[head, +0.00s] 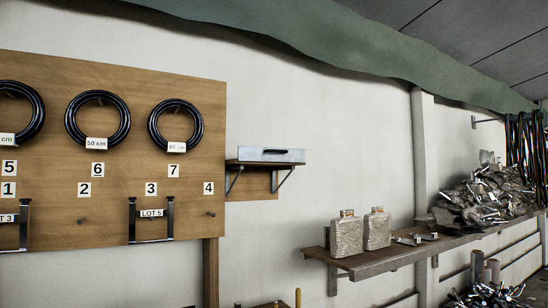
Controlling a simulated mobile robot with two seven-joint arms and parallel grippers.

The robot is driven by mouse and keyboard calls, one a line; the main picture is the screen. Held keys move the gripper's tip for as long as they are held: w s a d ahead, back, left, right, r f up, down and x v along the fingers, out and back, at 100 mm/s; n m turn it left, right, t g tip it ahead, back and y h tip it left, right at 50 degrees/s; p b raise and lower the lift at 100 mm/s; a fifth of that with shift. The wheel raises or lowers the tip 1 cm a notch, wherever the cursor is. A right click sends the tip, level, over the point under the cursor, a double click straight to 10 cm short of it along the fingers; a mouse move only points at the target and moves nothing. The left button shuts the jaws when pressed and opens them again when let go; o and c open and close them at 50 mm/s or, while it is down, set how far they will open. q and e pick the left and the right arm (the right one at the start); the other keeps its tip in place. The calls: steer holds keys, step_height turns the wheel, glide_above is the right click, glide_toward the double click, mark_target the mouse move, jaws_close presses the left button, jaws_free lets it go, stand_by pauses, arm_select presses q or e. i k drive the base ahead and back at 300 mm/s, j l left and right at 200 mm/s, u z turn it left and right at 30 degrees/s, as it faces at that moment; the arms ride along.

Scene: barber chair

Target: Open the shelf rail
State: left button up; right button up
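A small bracketed wall shelf (242,163) is on the white wall just right of the wooden board. A flat silver metal piece (285,157) with a dark strip on its front lies on it; I cannot tell whether this is the shelf rail. A longer wooden shelf (372,262) runs along the wall at the right, with no rail that I can make out along its edge. Neither of my grippers is in view.
The wooden board (130,73) at the left carries black rings (97,120), number labels and black U-shaped parts (152,222). Two textured bottles (347,235) and a heap of metal parts (485,198) stand on the long shelf. An upright brass rod (298,298) shows at the bottom edge.

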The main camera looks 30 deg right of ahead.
mark_target(245, 153)
steer(key=i+l, duration=0.15)
steer(key=l, duration=0.25)
steer(key=i+l+z, duration=0.1)
steer(key=l, duration=0.35)
steer(key=i+l+z, duration=0.1)
steer(key=l, duration=0.3)
steer(key=i+l, duration=0.2)
steer(key=l, duration=0.2)
steer(key=i+l+z, duration=0.1)
steer(key=l, duration=0.25)
steer(key=i+l, duration=0.05)
